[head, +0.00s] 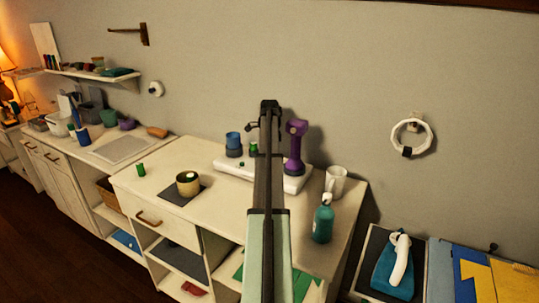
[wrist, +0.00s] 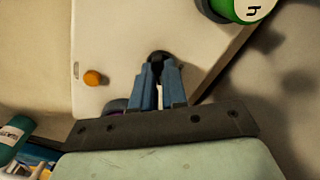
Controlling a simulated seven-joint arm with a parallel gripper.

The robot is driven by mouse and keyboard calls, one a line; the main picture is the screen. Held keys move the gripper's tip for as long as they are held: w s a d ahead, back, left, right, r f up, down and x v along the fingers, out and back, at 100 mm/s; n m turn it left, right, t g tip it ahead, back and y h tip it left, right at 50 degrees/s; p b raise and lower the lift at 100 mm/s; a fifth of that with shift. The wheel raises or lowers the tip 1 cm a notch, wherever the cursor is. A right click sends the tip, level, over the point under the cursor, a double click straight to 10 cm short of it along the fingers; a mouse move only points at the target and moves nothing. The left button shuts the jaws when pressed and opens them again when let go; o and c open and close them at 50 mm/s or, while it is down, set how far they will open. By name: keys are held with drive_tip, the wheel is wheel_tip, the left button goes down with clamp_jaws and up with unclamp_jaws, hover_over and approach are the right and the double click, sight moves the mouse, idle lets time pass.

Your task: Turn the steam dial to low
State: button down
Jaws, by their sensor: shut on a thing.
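The white steamer base (head: 225,163) lies on the counter against the wall, partly hidden behind my arm in the head view. In the wrist view its pale top (wrist: 115,45) fills the middle. My gripper (wrist: 158,60) is over this top, its blue fingers close together on a dark round knob (wrist: 158,53), which looks like the steam dial. The fingers hide most of the knob, and I cannot read its setting. A purple steamer (head: 295,147) stands upright on the right part of the base.
An orange button (wrist: 95,78) sits left of my fingers. A green lettered container (wrist: 243,8) is close at the upper right. The counter's left front is mostly clear around a bowl (head: 188,184).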

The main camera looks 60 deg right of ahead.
drive_tip(key=shift+m, duration=0.4)
drive_tip(key=c, duration=1.2)
unclamp_jaws()
drive_tip(key=shift+o, duration=0.2)
drive_tip(key=shift+r, duration=0.1)
wheel_tip(320, 180, up, 14)
drive_tip(key=shift+w+f, duration=0.1)
drive_tip(key=shift+f, duration=0.1)
